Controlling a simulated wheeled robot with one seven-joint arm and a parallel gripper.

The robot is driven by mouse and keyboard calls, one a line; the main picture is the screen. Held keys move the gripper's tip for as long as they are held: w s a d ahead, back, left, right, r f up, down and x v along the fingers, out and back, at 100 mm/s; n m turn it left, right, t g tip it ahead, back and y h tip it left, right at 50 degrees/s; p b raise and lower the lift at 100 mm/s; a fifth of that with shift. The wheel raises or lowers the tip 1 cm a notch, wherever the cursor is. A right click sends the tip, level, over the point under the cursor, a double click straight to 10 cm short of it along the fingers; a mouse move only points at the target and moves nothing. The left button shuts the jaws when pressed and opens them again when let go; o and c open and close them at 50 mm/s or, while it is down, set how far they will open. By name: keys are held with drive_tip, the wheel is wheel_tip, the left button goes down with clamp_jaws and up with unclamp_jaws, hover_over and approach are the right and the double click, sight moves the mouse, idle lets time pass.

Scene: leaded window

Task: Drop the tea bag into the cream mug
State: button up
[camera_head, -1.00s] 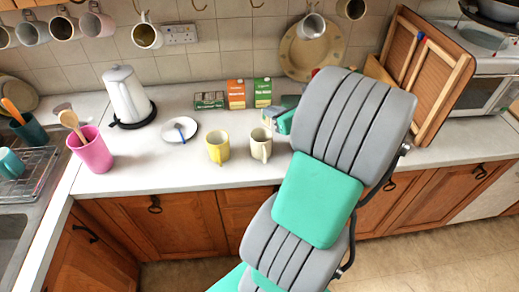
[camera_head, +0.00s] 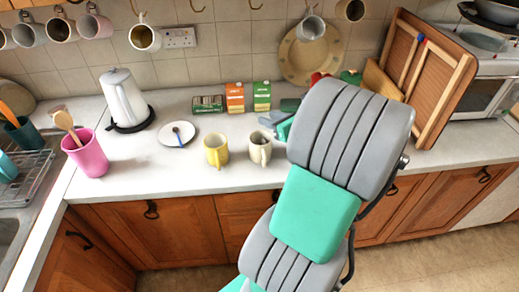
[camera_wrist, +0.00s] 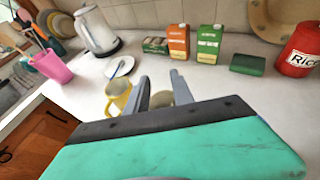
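The cream mug (camera_head: 261,152) stands upright on the white counter. In the wrist view its rim (camera_wrist: 161,99) shows between my fingers, with its lower part hidden behind my gripper's body. My gripper (camera_wrist: 160,82) is open, its two fingers apart with nothing visible between them except the mug beyond. In the head view my gripper (camera_head: 283,130) is just right of the mug and partly hidden by my arm; I cannot tell whether it touches. I cannot make out a tea bag in either view.
A yellow mug (camera_head: 216,153) stands just left of the cream mug. A plate with a blue-handled spoon (camera_head: 178,134), a kettle (camera_head: 122,97) and a pink utensil cup (camera_head: 88,154) are farther left. Cartons (camera_head: 235,97) stand behind. A red rice canister (camera_wrist: 299,52) is at right.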

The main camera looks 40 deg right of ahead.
drive_tip(key=v, duration=0.7)
drive_tip(key=shift+s+r+b, duration=0.2)
drive_tip(key=shift+s+b, duration=0.15)
drive_tip(key=w+a+f+n+g+y, duration=0.1)
drive_tip(key=w+a+f+n+g, duration=0.2)
drive_tip(key=a+n, duration=0.6)
drive_tip(key=w+a+f+n+g+y, duration=0.1)
drive_tip(key=w+a+f+n+g, duration=0.15)
drive_tip(key=a+n, duration=0.55)
drive_tip(key=s+a+n+g, duration=0.2)
drive_tip(key=s+a+n, duration=0.1)
drive_tip(key=a+n, duration=0.4)
drive_tip(key=s+a+r+n+g+h, duration=0.1)
drive_tip(key=s+a+n+g, duration=0.1)
drive_tip(key=a+n, duration=0.5)
drive_tip(key=n, duration=0.5)
drive_tip(key=shift+s+h, duration=0.3)
drive_tip(key=shift+s, duration=0.1)
